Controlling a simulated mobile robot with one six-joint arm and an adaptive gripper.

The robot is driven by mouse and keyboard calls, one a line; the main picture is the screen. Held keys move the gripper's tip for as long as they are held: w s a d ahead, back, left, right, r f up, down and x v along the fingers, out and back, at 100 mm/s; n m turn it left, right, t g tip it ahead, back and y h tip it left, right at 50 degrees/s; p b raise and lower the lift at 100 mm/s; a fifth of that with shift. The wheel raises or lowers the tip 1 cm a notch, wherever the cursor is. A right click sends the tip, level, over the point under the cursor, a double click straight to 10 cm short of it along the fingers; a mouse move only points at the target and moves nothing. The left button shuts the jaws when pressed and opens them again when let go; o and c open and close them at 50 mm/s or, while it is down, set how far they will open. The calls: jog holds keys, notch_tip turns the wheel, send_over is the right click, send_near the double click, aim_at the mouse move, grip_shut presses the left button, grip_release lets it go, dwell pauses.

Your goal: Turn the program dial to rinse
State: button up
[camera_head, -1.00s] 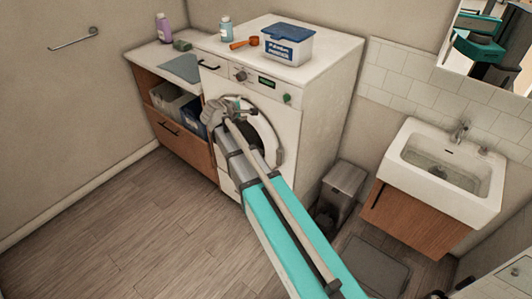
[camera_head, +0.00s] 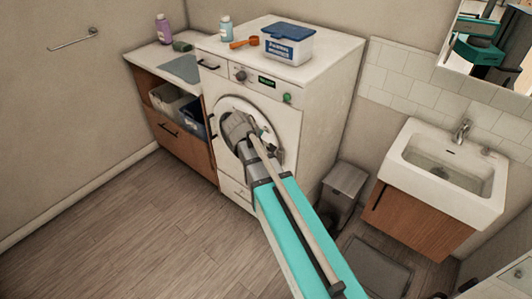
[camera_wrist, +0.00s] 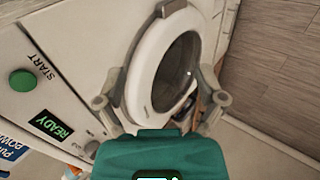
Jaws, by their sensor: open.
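The washing machine (camera_head: 318,110) stands against the wall. Its program dial (camera_head: 240,75) is a small round knob on the front panel, left of the lit display (camera_head: 267,82). I cannot read the dial's setting. In the wrist view, a small round shape low on the panel, partly behind my gripper, looks like the dial (camera_wrist: 91,149). The display (camera_wrist: 52,126) reads READY there. My gripper (camera_head: 243,128) is open and empty in front of the round door, below the dial and apart from it. In the wrist view its spread fingers (camera_wrist: 160,90) frame part of the door (camera_wrist: 146,75).
The green START button (camera_wrist: 22,80) is beside the display. A detergent box (camera_head: 288,48), orange scoop (camera_head: 245,43) and blue bottle (camera_head: 226,30) stand on top. A bin (camera_head: 344,183) and sink (camera_head: 440,170) are to the right. The floor at left is clear.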

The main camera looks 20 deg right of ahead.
jog(key=shift+m+g+y, duration=0.6)
jog(key=shift+m+y, duration=0.1)
jog(key=shift+m, duration=0.1)
jog(key=shift+s+d+f, duration=0.1)
jog(key=shift+s+f, duration=0.25)
jog(key=shift+s, duration=0.3)
jog(key=shift+s+f, duration=0.4)
jog(key=shift+s, duration=0.25)
jog(key=shift+s+d+f, duration=0.1)
jog(key=shift+s+f, duration=0.25)
jog(key=shift+s, duration=0.3)
jog(key=s+a+f+m+g+y, duration=0.2)
jog(key=s+m+y, duration=0.3)
jog(key=s, duration=0.8)
jog(key=shift+s+a+f+g, duration=0.2)
jog(key=shift+f+g, duration=0.1)
jog(key=shift+g, duration=0.5)
